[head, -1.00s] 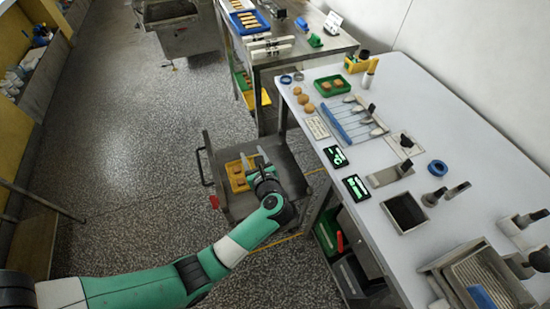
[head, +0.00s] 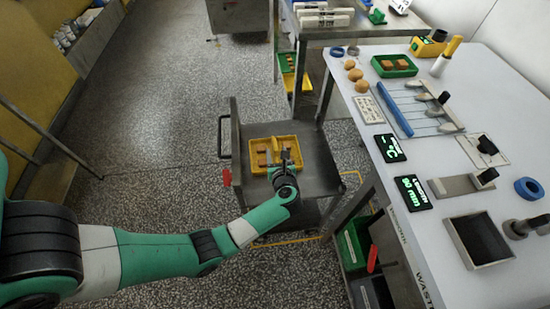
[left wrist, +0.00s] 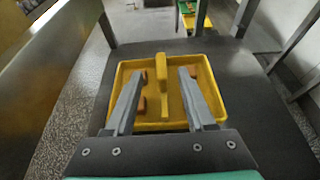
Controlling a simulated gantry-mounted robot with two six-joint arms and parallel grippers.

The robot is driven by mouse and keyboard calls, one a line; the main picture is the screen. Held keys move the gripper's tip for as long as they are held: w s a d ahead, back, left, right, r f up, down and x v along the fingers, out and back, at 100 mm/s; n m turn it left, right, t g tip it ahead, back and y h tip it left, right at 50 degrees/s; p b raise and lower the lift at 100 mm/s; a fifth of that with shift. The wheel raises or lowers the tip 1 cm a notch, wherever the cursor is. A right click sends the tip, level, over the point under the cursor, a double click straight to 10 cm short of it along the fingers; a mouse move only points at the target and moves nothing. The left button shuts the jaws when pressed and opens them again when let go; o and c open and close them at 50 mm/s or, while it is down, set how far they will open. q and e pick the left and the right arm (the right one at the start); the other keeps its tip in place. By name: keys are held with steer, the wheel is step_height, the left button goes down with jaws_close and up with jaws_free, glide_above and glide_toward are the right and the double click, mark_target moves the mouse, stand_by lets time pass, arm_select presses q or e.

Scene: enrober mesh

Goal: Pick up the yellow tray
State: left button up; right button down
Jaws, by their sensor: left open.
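The yellow tray (head: 259,154) lies on the dark top of a low cart, with a few brown pieces inside and a raised yellow bar across its middle. It also shows in the left wrist view (left wrist: 206,78), where the bar (left wrist: 164,75) stands between my fingers. My left gripper (head: 283,157) is over the right part of the tray in the head view. In the left wrist view the left gripper (left wrist: 165,75) is open, one finger on each side of the bar, with nothing held. Whether the fingers touch the tray I cannot tell. My right gripper is not in view.
The cart (head: 318,165) has a raised metal side and a handle (head: 222,136) at its left. A white worktable (head: 450,130) with displays, spatulas and a green tray (head: 393,66) stands to the right. Open speckled floor (head: 150,120) lies to the left.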

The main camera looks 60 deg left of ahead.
mark_target(276, 149)
arm_select(q)
steer(key=shift+w+a+f, duration=0.15)
steer(key=shift+a, duration=0.3)
steer(key=shift+a+f+b, duration=0.1)
steer(key=shift+f+b, duration=0.2)
steer(key=b+x, duration=0.1)
steer(key=x, duration=0.1)
steer(key=b+x, duration=0.2)
steer(key=shift+f, duration=0.3)
steer(key=shift+w+a, duration=0.15)
steer(key=shift+a, duration=0.1)
steer(key=shift+r, duration=0.15)
jaws_close()
